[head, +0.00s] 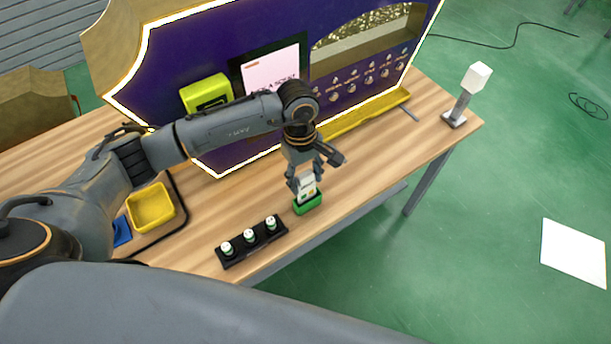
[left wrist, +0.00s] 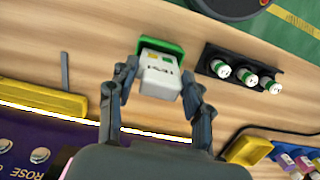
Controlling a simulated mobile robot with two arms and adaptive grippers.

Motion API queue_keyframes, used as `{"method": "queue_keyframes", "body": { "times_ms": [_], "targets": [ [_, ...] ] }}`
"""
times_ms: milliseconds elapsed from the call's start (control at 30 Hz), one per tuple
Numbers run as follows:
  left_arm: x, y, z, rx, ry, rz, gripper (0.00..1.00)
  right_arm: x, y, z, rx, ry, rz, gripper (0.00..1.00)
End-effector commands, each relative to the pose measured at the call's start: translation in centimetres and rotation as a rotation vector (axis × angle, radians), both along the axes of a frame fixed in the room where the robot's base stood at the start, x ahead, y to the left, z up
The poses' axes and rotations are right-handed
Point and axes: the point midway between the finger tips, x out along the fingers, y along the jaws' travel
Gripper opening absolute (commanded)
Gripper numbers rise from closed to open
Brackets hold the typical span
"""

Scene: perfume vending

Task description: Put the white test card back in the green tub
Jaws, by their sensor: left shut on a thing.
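The white test card (head: 307,187) is held upright between the fingers of my left gripper (head: 305,180), which is shut on it. The green tub (head: 309,205) stands on the wooden table directly below the card. The card's lower end overlaps the tub's opening in the head view. In the left wrist view, the card (left wrist: 161,84) with small coloured marks sits between the fingertips (left wrist: 160,73), and the green tub (left wrist: 158,45) shows right behind it. I cannot tell how deep the card reaches into the tub. My right gripper is not in view.
A black rack (head: 252,242) with white-capped vials stands beside the tub, near the table edge. A yellow bin (head: 152,208) is at the left. The purple vending panel (head: 215,60) stands behind. A white-topped stand (head: 477,80) is at the far right corner.

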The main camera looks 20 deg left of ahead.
Motion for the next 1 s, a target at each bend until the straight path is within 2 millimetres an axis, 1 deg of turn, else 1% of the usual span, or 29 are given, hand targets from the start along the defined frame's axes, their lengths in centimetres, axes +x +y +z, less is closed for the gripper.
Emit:
{"method": "queue_keyframes", "body": {
  "times_ms": [33, 700, 1000],
  "targets": [
    [0.0, 0.0, -0.3, 0.000, 0.000, 0.000, 0.21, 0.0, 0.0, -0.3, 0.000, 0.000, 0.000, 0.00],
    [0.0, 0.0, -2.3, 0.000, 0.000, 0.001, 0.21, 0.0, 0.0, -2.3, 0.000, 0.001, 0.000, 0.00],
    [0.0, 0.0, -2.4, 0.000, 0.000, 0.000, 0.21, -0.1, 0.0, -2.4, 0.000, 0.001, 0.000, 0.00]
  ]
}}
